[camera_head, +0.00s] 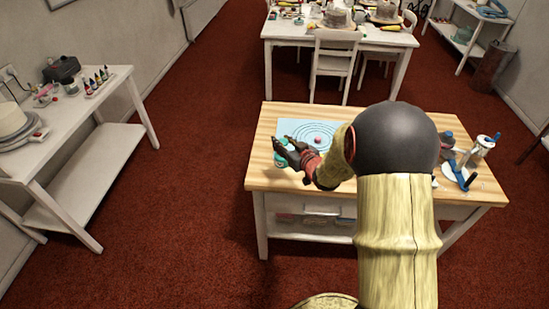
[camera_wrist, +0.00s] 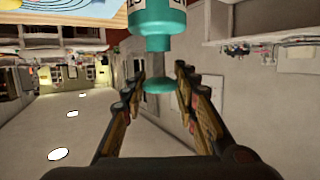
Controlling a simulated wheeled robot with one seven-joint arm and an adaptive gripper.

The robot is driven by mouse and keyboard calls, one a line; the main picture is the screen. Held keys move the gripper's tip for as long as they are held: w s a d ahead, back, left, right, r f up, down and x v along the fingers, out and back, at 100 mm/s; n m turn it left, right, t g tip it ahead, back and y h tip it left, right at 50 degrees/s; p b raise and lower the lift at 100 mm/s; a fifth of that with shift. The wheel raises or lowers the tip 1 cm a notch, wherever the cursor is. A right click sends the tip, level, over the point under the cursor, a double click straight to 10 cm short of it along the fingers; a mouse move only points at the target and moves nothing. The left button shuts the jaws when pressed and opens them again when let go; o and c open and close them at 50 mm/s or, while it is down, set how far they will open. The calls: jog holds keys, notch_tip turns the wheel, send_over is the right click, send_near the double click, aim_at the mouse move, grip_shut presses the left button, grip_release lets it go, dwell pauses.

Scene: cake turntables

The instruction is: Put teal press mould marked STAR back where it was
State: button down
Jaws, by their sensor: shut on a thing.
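The teal press mould (camera_wrist: 158,24) has a wide body with dark lettering on a pale band, partly cut off at the top of the wrist view. A narrower stem and a round teal knob show below the body. My gripper (camera_wrist: 159,72) is shut on the mould, its two fingers on either side of the stem. In the head view my gripper (camera_head: 289,157) is over the left part of the wooden-topped table (camera_head: 262,150). Teal parts of the mould (camera_head: 280,168) show beside the fingers. I cannot read the full marking.
A light blue mat (camera_head: 293,127) with circles lies on the table, with a small pink item (camera_head: 318,140) on it. A white press stand (camera_head: 456,172) and other tools stand at the right end. My arm hides the table's middle. A white side table (camera_head: 85,110) stands left.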

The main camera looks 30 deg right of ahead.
jog(key=w+a+f+b, duration=0.1)
jog(key=w+f+b, duration=0.2)
jog(key=f, duration=0.5)
jog(key=shift+w+f, duration=0.25)
jog(key=shift+w, duration=0.3)
jog(key=shift+f, duration=0.1)
jog(key=c, duration=1.5)
grip_release()
jog(key=shift+o, duration=0.6)
